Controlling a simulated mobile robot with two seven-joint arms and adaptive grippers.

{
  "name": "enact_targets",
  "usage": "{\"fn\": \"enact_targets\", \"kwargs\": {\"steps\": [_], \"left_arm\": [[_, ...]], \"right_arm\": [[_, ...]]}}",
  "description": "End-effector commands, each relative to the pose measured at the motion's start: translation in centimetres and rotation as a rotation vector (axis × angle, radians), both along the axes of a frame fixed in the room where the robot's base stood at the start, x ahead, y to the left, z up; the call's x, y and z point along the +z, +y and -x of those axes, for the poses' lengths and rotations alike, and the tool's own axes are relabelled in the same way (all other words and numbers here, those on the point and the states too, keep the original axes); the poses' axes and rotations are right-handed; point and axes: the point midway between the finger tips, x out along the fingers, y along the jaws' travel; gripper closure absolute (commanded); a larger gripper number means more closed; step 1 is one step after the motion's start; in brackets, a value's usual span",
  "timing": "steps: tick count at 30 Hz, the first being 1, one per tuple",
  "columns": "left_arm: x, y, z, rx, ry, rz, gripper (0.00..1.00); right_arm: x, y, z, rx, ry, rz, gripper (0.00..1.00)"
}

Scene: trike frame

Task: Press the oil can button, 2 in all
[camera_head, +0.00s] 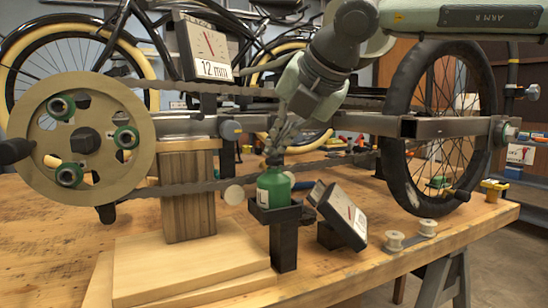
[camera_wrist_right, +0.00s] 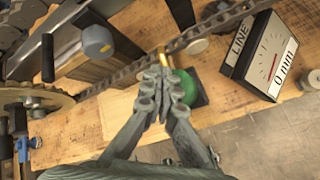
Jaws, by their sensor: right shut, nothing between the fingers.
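The green oil can (camera_head: 273,190) stands upright in a black holder (camera_head: 285,238) on the workbench, below the trike's frame bar. It also shows in the right wrist view (camera_wrist_right: 187,85), partly hidden behind the fingers. A brass-coloured part (camera_wrist_right: 162,57) shows just past the fingertips there. My right gripper (camera_head: 274,154) is shut and empty, pointing down with its fingertips right above the can's top. It fills the middle of the right wrist view (camera_wrist_right: 162,74). I cannot tell whether the fingertips touch the can; the button is hidden by them. My left gripper is not in view.
A 12 mm gauge (camera_head: 205,48) stands above the frame, and a tilted gauge (camera_head: 340,214) is right of the can. The chain (camera_head: 180,188) runs close behind the can. The large chainring (camera_head: 82,140) is left and the wheel (camera_head: 437,125) right. Two spools (camera_head: 395,241) lie front right.

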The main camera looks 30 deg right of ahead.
Motion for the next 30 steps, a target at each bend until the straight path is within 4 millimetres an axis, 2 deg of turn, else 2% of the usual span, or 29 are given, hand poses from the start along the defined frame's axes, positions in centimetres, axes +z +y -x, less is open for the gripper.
{"fn": "enact_targets", "kwargs": {"steps": [22, 30], "left_arm": [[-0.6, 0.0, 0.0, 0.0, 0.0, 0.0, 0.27], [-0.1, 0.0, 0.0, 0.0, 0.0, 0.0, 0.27]], "right_arm": [[-0.6, 0.0, 0.0, 0.0, 0.004, 0.0, 1.0], [0.3, 0.0, 0.0, -0.001, 0.004, -0.001, 1.0]]}}
